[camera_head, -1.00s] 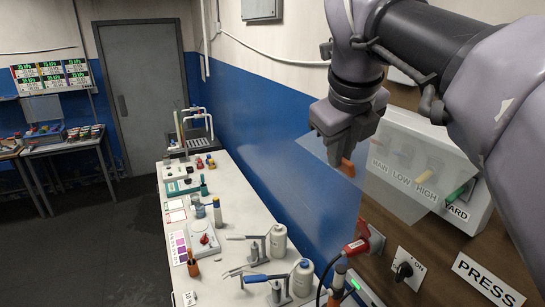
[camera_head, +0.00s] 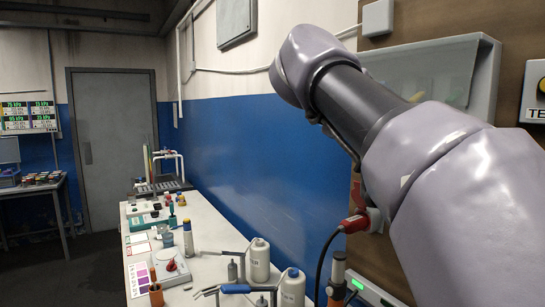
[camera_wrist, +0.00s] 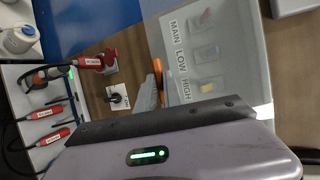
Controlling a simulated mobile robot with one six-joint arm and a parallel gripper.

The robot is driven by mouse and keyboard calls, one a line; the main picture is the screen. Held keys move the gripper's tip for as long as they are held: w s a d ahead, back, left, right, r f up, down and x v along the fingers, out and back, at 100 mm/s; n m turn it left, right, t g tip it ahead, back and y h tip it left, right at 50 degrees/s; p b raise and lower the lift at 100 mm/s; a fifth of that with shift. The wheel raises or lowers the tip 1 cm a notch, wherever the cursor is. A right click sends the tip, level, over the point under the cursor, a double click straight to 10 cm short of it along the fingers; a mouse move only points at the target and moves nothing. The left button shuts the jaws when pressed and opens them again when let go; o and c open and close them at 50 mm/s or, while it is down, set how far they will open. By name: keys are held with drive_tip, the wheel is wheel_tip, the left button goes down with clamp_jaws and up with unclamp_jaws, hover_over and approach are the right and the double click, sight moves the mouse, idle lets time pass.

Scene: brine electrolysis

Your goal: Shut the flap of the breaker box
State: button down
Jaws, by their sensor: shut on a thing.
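The breaker box (camera_head: 486,70) is a pale box on the brown wall board, partly hidden by my arm in the head view. Its clear flap (camera_wrist: 208,50) lies across its front in the wrist view. The MAIN, LOW and HIGH labels and several switches show dimly through it. I cannot tell whether the flap is fully seated. An orange tab (camera_wrist: 148,94) is at the flap's edge. My gripper (camera_wrist: 157,82) is shut on this tab, its tip partly hidden by the wrist housing. In the head view my gripper is hidden behind my arm.
A red plug (camera_head: 355,223) with a black cable is below the box. A black rotary switch (camera_wrist: 117,96) sits beside the flap edge in the wrist view. The white bench (camera_head: 205,262) holds bottles and clamps. The floor at left is clear.

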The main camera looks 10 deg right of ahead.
drive_tip(key=shift+n+t+h, duration=0.3)
drive_tip(key=shift+t+h, duration=0.1)
drive_tip(key=shift+h, duration=0.5)
drive_tip(key=d+f+b, duration=0.1)
drive_tip(key=b, duration=0.1)
drive_tip(key=w+d+f+b, duration=0.1)
drive_tip(key=d+b, duration=0.1)
drive_tip(key=shift+f+b, duration=0.3)
drive_tip(key=shift+w+d+b, duration=0.2)
drive_tip(key=shift+d+b, duration=0.35)
drive_tip(key=shift+b, duration=0.1)
drive_tip(key=shift+w+d+b, duration=0.15)
drive_tip(key=shift+d+b, duration=0.35)
drive_tip(key=shift+b, duration=0.15)
drive_tip(key=c, duration=1.5)
unclamp_jaws()
drive_tip(key=shift+d, duration=0.35)
drive_tip(key=shift+r, duration=0.1)
